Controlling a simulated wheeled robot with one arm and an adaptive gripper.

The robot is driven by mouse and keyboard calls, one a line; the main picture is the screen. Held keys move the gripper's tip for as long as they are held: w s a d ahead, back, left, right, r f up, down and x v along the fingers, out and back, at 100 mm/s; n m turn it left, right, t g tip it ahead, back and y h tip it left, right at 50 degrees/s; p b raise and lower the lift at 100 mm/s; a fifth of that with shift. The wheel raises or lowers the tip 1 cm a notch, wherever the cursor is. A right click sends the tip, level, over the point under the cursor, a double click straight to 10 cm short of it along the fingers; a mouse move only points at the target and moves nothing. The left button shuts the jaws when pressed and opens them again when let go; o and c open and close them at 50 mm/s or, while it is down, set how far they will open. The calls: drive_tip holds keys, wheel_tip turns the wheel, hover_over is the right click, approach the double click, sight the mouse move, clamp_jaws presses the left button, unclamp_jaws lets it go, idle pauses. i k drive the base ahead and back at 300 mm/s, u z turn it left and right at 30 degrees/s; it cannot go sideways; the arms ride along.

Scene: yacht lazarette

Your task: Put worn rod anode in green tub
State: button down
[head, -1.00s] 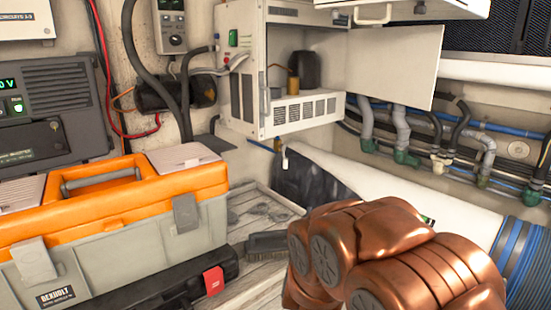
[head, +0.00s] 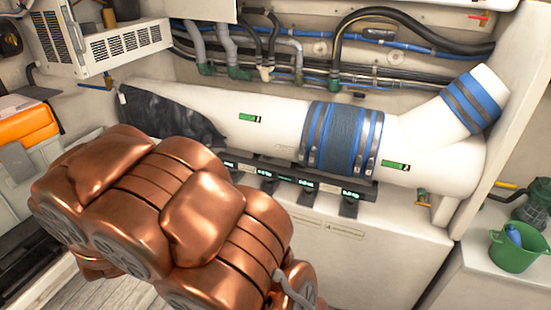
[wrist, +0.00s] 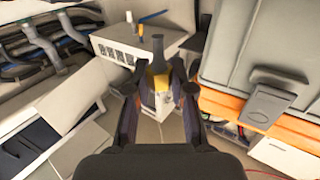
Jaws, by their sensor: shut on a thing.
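The green tub (head: 515,250) stands upright on a white surface at the far right of the head view. A blue thing (head: 513,235) shows inside it. In the wrist view my gripper (wrist: 160,92) is shut on a slim dark grey rod (wrist: 158,52), which I take to be the worn rod anode. The rod stands up between the fingers, with a yellow part below it. Its lower end is hard to make out. In the head view my copper arm fills the lower left, and the gripper and rod do not show there. The tub is out of the wrist view.
A large white pipe (head: 270,128) with blue hose bands (head: 343,135) runs across the middle of the head view, above a white cabinet (head: 380,245). A dark green fitting (head: 533,207) stands behind the tub. An orange-and-grey toolbox (head: 25,122) is at left; it also shows in the wrist view (wrist: 235,105).

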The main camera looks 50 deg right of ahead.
sight(507, 266)
drive_tip(key=u, duration=0.45)
drive_tip(key=k, duration=0.85)
drive_tip(key=z, duration=0.4)
drive_tip(key=k, duration=0.9)
drive_tip(key=z, duration=0.75)
